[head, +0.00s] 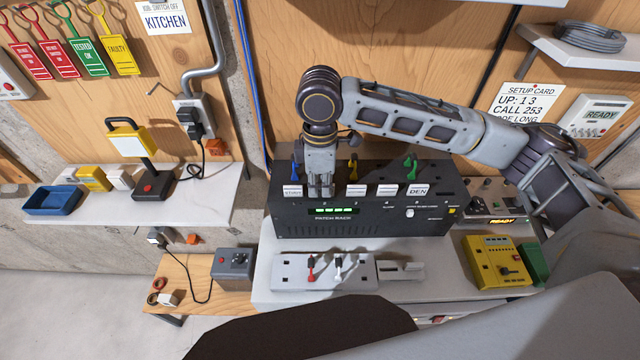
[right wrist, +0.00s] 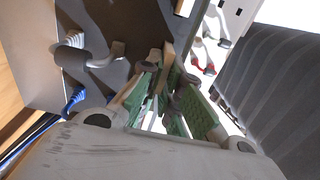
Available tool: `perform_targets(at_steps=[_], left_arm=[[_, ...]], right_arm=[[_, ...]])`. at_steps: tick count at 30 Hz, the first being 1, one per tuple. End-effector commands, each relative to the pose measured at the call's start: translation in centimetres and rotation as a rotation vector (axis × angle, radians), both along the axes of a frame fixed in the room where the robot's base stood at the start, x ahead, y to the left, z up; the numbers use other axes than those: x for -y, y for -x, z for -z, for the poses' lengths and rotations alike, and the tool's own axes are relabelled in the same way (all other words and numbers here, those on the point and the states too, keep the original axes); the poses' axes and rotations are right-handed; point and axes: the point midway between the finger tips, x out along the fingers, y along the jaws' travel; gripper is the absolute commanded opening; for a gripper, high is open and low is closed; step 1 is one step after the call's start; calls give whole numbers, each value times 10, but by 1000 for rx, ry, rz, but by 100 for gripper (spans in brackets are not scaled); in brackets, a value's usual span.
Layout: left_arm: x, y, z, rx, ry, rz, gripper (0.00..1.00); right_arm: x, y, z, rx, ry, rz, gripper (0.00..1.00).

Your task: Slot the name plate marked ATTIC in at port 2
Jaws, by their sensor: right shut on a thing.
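The black patch rack (head: 345,228) stands on the bench, with a row of white name plates along its upper front edge. The plate at the far right reads DEN (head: 418,190); a lettered plate (head: 292,190) sits at the far left. My right gripper (head: 320,193) points down at the rack's front edge, between the far-left plate and a middle plate (head: 355,190). It is shut on a thin pale plate, seen edge-on between its fingertips in the right wrist view (right wrist: 168,54). I cannot read its lettering or tell whether it is seated. My left gripper is out of view.
Blue, yellow and green plugs (head: 411,162) stand on the rack top behind the plates. In front lies a grey-white panel (head: 300,283) with red and white levers.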

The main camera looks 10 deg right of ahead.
Motion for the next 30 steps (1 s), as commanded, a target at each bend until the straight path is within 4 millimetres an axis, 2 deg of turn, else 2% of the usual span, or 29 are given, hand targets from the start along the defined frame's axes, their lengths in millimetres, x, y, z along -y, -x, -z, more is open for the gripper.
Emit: perform_targets(at_steps=[24, 25, 30], left_arm=[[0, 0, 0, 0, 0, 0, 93], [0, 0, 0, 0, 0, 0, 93], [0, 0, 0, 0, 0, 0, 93]], right_arm=[[0, 0, 3, 0, 0, 0, 0], [0, 0, 3, 0, 0, 0, 10], [0, 0, 3, 0, 0, 0, 32]])
